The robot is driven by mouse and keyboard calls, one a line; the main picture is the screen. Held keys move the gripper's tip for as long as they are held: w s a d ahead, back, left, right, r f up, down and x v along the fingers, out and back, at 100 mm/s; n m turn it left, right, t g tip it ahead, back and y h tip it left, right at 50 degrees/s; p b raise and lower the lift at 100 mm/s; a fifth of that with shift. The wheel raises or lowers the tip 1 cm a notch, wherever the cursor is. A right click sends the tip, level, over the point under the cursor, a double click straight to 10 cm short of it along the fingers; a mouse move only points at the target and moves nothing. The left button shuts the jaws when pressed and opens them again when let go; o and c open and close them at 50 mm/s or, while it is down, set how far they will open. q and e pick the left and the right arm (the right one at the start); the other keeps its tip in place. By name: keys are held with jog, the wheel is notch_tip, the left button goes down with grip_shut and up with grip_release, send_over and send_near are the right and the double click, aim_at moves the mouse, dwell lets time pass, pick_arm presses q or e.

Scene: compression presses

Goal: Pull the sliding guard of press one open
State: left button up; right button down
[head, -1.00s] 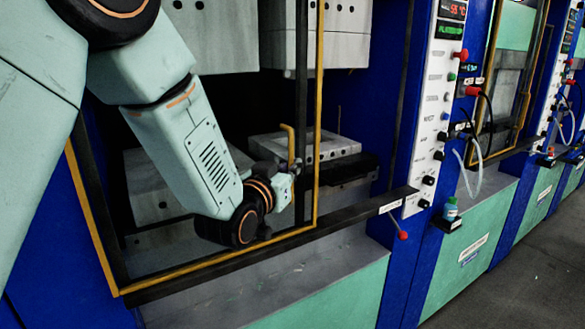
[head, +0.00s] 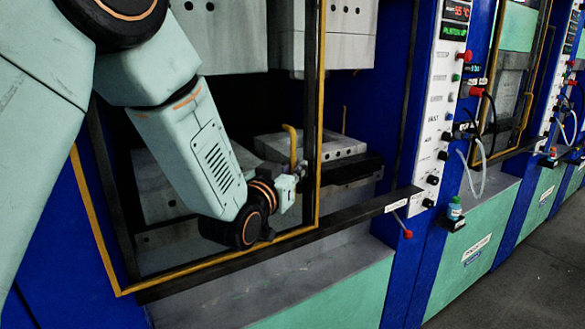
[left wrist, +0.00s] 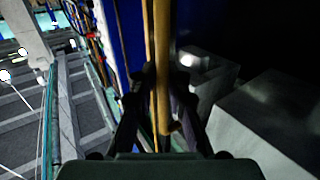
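The sliding guard (head: 205,266) of the nearest press is a yellow and black frame, seen in the head view across the press's front. Its yellow bar handle (head: 292,145) stands upright near the guard's right post, bent at the top. My left gripper (head: 301,170) is at the lower part of this handle, its fingers small and partly hidden there. In the left wrist view, the handle (left wrist: 162,70) runs between the two fingers (left wrist: 163,82), which converge tightly on it from both sides; contact is hard to see in the dark. My right gripper is not in view.
Inside the press are grey blocks (head: 340,148). A control panel (head: 440,105) with knobs stands to the right. Below it are a red-knobbed lever (head: 407,234) and a small bottle (head: 454,209). Further presses line the right side; the floor (head: 530,275) there is clear.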

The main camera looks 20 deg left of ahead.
pick_arm(q)
jog(key=shift+o, duration=0.2)
jog(key=shift+d+r, duration=0.15)
jog(key=shift+a, duration=0.25)
jog(key=s, duration=0.7)
jog(key=shift+s+a, duration=0.2)
